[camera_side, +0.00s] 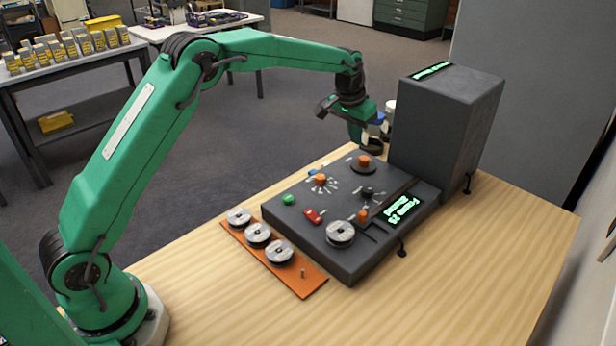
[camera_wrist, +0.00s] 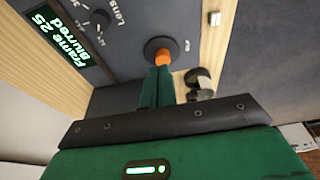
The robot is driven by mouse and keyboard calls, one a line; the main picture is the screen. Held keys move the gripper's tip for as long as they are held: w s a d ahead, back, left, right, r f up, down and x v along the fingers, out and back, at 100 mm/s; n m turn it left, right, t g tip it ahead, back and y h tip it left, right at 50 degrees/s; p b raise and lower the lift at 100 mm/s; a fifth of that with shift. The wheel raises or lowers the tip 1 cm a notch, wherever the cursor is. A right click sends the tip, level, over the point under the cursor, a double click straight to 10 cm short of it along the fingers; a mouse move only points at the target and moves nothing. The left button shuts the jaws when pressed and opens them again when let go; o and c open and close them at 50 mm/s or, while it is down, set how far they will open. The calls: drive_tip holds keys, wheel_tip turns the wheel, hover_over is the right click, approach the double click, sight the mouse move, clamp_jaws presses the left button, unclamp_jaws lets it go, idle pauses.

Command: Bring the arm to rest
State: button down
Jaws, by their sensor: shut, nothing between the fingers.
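My green arm reaches over the wooden table (camera_side: 500,270) from the left, with its forearm raised. My gripper (camera_side: 356,138) hangs at the far edge of the dark console (camera_side: 330,250), above and close to an orange knob (camera_side: 364,162). In the wrist view, my gripper's green fingers (camera_wrist: 157,72) are together, with nothing seen between them. They point at the orange knob (camera_wrist: 158,52); whether the tips touch it I cannot tell.
A tall dark box (camera_side: 445,125) stands right of my gripper. A display (camera_wrist: 55,35) reads "Frame 25 Blurred". An orange strip (camera_side: 295,270) with several silver spools lies left of the console. Small objects (camera_side: 371,144) stand just behind my gripper. The table's front right is clear.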

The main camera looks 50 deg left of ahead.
drive_tip(key=s+a+r+t, duration=0.1)
drive_tip(key=s+r, duration=0.6)
drive_tip(key=s, duration=0.3)
drive_tip(key=s+r, duration=0.7)
drive_tip(key=s, duration=0.2)
drive_tip(key=s+f, duration=0.2)
drive_tip(key=s, duration=0.9)
drive_tip(key=s+f+t, duration=0.1)
drive_tip(key=s+f, duration=0.1)
drive_tip(key=s, duration=0.9)
drive_tip(key=shift+a+t, duration=0.25)
drive_tip(key=shift+t, duration=0.05)
